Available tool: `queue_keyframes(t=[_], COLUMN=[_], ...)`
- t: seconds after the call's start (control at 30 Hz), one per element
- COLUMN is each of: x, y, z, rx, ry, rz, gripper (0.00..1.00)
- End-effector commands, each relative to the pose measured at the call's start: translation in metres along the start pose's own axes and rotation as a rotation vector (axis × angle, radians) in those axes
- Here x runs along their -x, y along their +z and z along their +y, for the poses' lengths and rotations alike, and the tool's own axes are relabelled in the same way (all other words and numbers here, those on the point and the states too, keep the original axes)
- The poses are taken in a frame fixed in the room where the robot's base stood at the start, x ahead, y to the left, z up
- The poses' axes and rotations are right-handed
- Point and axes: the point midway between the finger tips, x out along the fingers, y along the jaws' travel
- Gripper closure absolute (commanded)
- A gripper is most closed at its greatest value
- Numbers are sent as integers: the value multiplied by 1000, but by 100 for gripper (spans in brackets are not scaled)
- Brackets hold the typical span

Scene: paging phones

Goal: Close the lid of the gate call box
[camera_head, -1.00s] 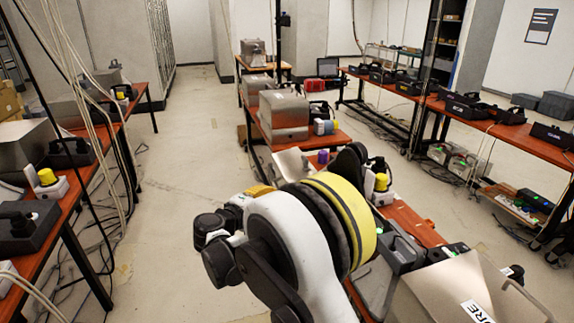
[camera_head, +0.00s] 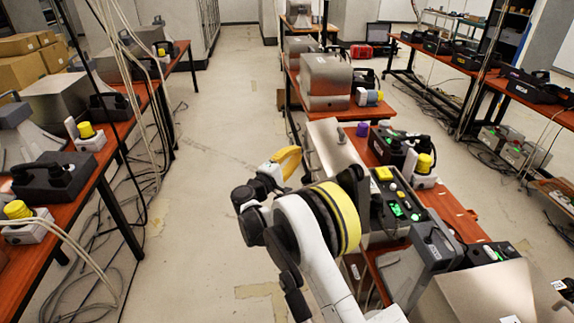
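A box with a raised silver lid (camera_head: 333,147) stands on the central red table, just right of my arm. A dark panel (camera_head: 400,208) with lit green buttons and a yellow button lies to the right of that lid. I cannot read a label that says which box is the gate call box. My gripper (camera_head: 287,162), with a yellow part at its end, is left of the silver lid, over the aisle side of the table. It appears apart from the lid. Its fingertips are not clear, and my arm hides part of the box's near side.
A grey phone unit (camera_head: 425,262) and a large silver housing (camera_head: 480,295) are nearer on the same table. A closed silver box (camera_head: 325,80) stands farther back. The left table (camera_head: 95,190) holds more phones and hanging cables. The aisle floor (camera_head: 215,150) between is open.

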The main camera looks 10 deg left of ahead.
Motion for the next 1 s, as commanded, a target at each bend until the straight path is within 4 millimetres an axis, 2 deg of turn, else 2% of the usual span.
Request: queue_keyframes(t=[0.1, 0.3, 0.77, 1.0], x=[-15, -27, -30, -39], y=[14, 26, 29, 39], z=[-2, -1, 1, 8], rx=[0, 0, -2, -33], ry=[0, 0, -2, -34], rz=[-2, 0, 0, -1], gripper=[100, 100, 100, 100])
